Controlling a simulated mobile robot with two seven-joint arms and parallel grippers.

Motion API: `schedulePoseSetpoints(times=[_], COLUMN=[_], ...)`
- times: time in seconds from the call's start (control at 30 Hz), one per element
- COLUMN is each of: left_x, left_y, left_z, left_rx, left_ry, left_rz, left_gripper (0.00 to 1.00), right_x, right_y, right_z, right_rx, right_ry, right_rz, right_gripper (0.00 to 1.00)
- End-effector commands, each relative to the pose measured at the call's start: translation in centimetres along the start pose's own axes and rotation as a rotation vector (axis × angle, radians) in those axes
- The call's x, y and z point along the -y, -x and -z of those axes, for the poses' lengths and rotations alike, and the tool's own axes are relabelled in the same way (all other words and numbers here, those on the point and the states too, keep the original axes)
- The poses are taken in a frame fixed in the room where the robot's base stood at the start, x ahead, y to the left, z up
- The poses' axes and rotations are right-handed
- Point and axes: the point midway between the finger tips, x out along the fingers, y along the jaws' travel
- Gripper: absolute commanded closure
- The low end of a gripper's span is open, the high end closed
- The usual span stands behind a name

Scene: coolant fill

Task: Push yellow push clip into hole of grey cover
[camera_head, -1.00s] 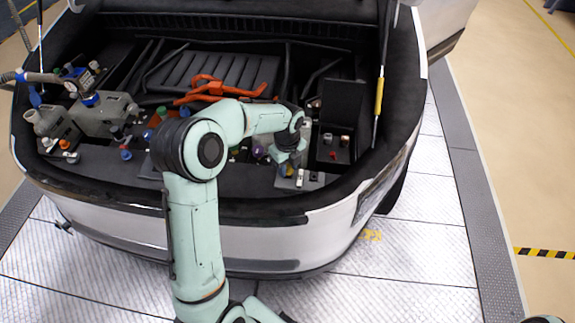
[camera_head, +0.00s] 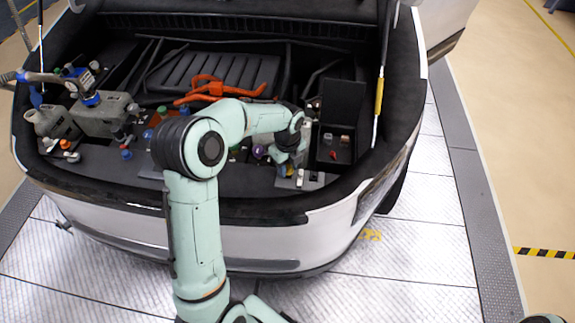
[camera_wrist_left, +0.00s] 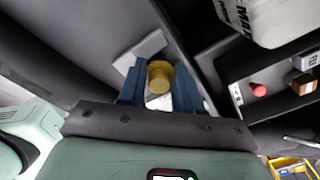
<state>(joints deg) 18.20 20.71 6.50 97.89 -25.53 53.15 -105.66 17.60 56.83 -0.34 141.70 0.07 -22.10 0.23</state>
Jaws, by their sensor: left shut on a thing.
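The yellow push clip (camera_wrist_left: 160,74) is held between the blue fingertips of my left gripper (camera_wrist_left: 159,88). In the head view my left gripper (camera_head: 288,165) reaches down at the right front of the open car bay, and only a small bit of yellow shows at its tip. What looks like the grey cover (camera_head: 313,181) lies under and beside the fingertips. The hole is not visible, and I cannot tell whether the clip touches the cover. My right gripper is out of view.
A black open box (camera_head: 341,120) with small red and grey parts stands just right of my gripper. A prop rod with a yellow sleeve (camera_head: 379,96) rises farther right. Orange cables (camera_head: 208,90) lie behind my arm. A grey tank (camera_head: 104,115) stands at left.

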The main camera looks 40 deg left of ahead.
Motion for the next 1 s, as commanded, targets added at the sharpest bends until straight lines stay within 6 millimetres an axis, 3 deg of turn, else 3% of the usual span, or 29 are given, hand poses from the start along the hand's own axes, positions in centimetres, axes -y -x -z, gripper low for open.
schedulePoseSetpoints(times=[0.77, 0.8, 0.87, 1.0], left_x=[0.0, 0.0, 0.0, -0.1], left_y=[-1.4, -1.3, -1.3, -1.4], left_z=[0.0, 0.0, 0.0, 0.0], left_rx=[0.0, 0.0, 0.0, -0.001], left_ry=[0.0, 0.0, 0.0, 0.001], left_rz=[-0.001, 0.0, -0.001, -0.003], left_gripper=[0.94, 0.56, 0.37, 0.36], right_x=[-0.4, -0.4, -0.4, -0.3], right_y=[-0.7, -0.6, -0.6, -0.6], right_z=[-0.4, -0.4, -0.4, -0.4], right_rx=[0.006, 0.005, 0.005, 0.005], right_ry=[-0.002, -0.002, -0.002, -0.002], right_rz=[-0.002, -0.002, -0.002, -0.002], right_gripper=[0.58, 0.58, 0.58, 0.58])
